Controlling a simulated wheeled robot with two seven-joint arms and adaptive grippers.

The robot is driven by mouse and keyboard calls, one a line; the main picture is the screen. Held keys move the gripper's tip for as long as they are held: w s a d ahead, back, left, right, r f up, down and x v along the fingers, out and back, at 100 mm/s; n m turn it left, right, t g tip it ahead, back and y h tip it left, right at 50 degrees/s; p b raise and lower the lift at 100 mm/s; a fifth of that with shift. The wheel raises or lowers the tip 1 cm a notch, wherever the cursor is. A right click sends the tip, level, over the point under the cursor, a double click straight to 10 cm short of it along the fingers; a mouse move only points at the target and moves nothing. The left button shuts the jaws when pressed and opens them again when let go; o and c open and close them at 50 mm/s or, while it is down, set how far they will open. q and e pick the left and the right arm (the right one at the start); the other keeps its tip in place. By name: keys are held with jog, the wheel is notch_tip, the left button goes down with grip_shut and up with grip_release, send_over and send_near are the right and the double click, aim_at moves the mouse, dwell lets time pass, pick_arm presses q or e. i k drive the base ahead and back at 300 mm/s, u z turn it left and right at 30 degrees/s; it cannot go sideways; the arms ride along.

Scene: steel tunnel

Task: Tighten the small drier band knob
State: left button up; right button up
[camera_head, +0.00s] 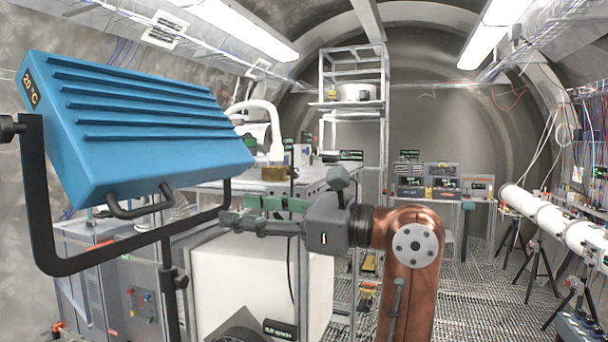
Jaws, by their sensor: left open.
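A blue ribbed drier (140,125) with a "20 °C" display sits tilted in a black U-shaped bracket (40,225) at the left. A small black knob (9,128) is at the bracket's left end, cut by the picture edge. Another dark knob (180,282) is on the stand post below. I cannot tell which is the band knob. My left gripper (232,219) is open, its grey fingers stretching left to the bracket's right side. They overlap it in the picture; contact cannot be told. No knob shows between the fingers. My right gripper is out of view.
A white box (255,285) and a steel bench (310,181) stand behind my left arm. A metal rack (352,55) rises behind. White tubes (550,222) on tripods line the right side. The grating floor (480,300) at centre right is clear.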

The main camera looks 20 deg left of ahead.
aim_at(296, 174)
jog(key=i, duration=1.65)
